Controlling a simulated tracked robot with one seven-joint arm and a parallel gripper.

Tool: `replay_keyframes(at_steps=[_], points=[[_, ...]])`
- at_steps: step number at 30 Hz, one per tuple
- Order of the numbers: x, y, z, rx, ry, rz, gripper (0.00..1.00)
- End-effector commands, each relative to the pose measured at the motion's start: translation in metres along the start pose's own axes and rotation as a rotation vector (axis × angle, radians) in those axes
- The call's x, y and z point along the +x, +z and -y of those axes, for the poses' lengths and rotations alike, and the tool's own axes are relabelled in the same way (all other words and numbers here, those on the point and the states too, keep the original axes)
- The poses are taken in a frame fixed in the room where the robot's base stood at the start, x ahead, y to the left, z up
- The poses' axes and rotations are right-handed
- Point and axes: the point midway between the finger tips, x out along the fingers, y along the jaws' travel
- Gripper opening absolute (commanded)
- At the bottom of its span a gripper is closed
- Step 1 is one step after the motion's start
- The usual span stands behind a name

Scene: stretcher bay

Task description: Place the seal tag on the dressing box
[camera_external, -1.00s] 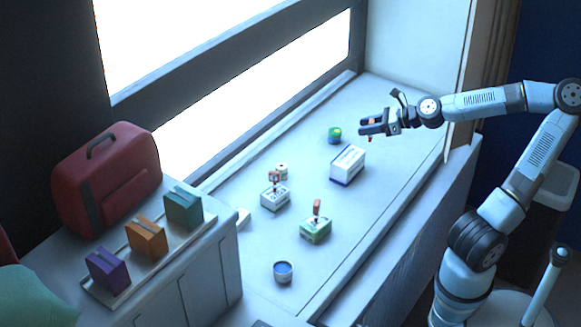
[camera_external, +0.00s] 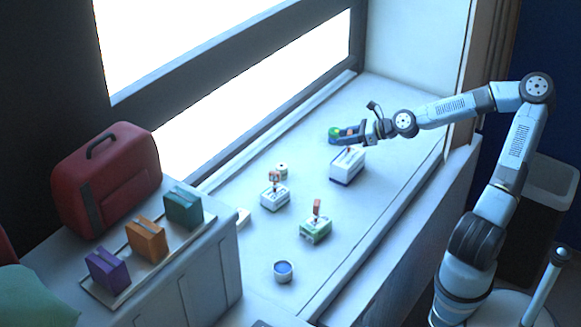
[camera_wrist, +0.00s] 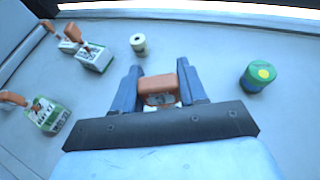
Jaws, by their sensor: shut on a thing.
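My gripper (camera_external: 346,133) is shut on an orange seal tag (camera_wrist: 160,84), held between its two blue fingers in the wrist view. In the external view it is above and just behind a white box with a blue lower edge (camera_external: 347,168), likely the dressing box, with nothing seen on its top. A white box (camera_external: 274,199) and a green-and-white box (camera_external: 315,232) stand to the left, each with an orange tag upright on top.
A white roll (camera_external: 282,170) and a blue-topped cup (camera_external: 283,272) stand on the counter. The window wall bounds the back.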

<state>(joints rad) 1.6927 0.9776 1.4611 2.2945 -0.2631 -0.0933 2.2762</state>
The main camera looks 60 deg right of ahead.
Motion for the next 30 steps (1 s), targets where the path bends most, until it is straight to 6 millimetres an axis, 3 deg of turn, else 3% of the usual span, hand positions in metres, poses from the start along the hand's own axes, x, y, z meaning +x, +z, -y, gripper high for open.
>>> replay_keyframes(at_steps=[5,16,17,24,30], points=[[0.006,-0.016,0.000,0.000,0.000,-0.001,0.14],[0.007,-0.018,0.000,0.000,0.000,0.000,0.14],[0.007,-0.018,0.000,0.000,-0.001,0.000,0.45],[0.007,-0.018,0.000,0.000,-0.001,0.000,0.67],[0.007,-0.018,0.000,-0.001,-0.001,0.000,0.67]])
